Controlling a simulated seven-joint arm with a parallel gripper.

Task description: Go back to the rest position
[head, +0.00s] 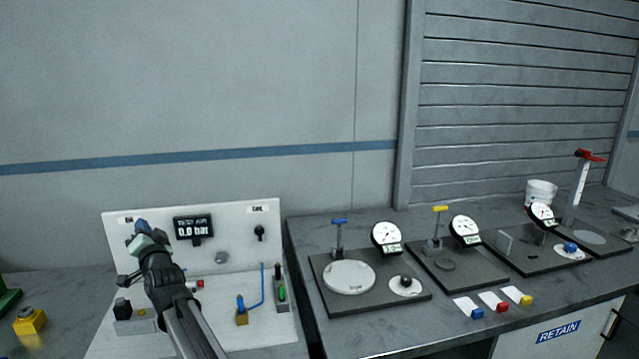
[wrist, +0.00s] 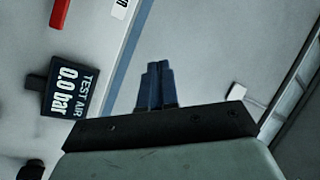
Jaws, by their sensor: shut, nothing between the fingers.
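My gripper (head: 140,225) is raised in front of the white test panel (head: 232,228) at the left in the head view. In the wrist view its blue fingers (wrist: 155,85) are together with nothing between them. The fingers point up past the panel's top edge and touch nothing that I can see. The display (head: 193,228) reads 0.0 bar; it also shows turned sideways in the wrist view (wrist: 68,88). My arm hides part of the panel's left side and base.
To the right, a grey bench (head: 560,290) bears several dial gauge stands on dark plates (head: 325,300), coloured tags (head: 490,300) and a white tub (head: 541,192). A yellow block (head: 30,322) stands at the far left. The space above the panel is clear.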

